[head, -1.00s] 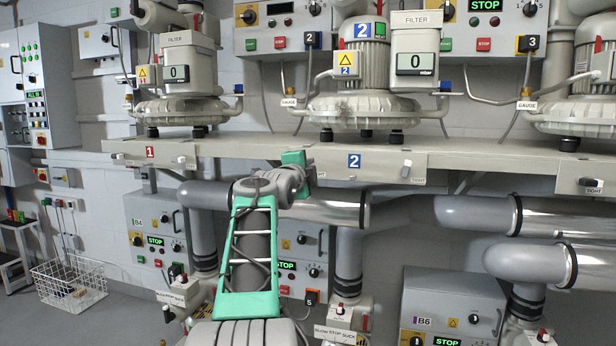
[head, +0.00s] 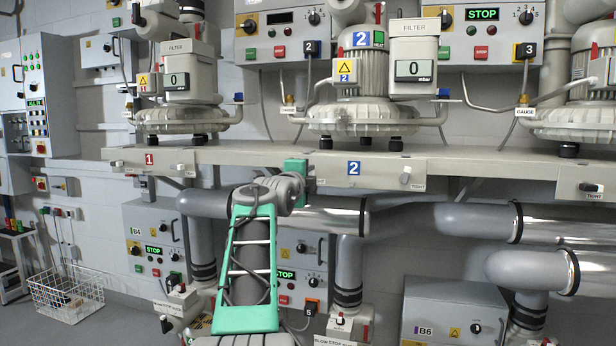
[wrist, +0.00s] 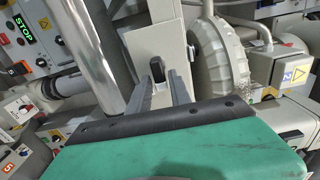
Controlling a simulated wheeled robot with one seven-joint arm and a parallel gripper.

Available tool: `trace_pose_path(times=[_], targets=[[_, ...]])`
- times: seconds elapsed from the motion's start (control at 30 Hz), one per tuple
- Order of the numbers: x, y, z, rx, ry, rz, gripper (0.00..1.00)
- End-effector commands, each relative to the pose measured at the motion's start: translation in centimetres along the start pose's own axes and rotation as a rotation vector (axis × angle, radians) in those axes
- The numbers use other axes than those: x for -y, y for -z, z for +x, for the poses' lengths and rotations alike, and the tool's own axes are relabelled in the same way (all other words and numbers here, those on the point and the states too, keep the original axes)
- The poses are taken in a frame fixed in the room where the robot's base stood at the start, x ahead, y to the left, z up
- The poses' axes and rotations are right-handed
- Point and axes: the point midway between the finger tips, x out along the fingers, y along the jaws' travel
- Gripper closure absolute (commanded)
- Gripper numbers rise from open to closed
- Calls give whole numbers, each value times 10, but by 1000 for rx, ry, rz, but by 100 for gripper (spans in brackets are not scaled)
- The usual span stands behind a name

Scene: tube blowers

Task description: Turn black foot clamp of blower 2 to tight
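Blower 2 (head: 362,85) stands on the long shelf (head: 250,157), above the blue "2" label; its ribbed housing also shows in the wrist view (wrist: 215,62). In the wrist view a black clamp handle (wrist: 157,68) stands out from the pale shelf front. My gripper (wrist: 161,82) is open, its two grey fingers pointing at the handle, one on each side of it. I cannot tell whether they touch it. In the head view my gripper (head: 297,170) is at the shelf front, left of the "2" label, and the black handle is hidden there.
A grey clamp handle (head: 406,175) sits by a TIGHT label, right of the "2" label. A dark handle (head: 588,187) is farther right. A shiny pipe (head: 335,219) runs just under the shelf, close to my arm; it also shows in the wrist view (wrist: 92,50).

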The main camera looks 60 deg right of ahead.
Motion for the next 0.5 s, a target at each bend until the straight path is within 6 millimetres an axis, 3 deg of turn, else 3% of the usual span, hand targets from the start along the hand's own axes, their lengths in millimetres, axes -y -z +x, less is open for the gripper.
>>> trace_pose_path(times=[0.13,0.37,0.5], targets=[[0,0,0,0,1,-1,64],[1,0,-1,0,2,-1,64],[1,-1,-15,2,3,0,64]])
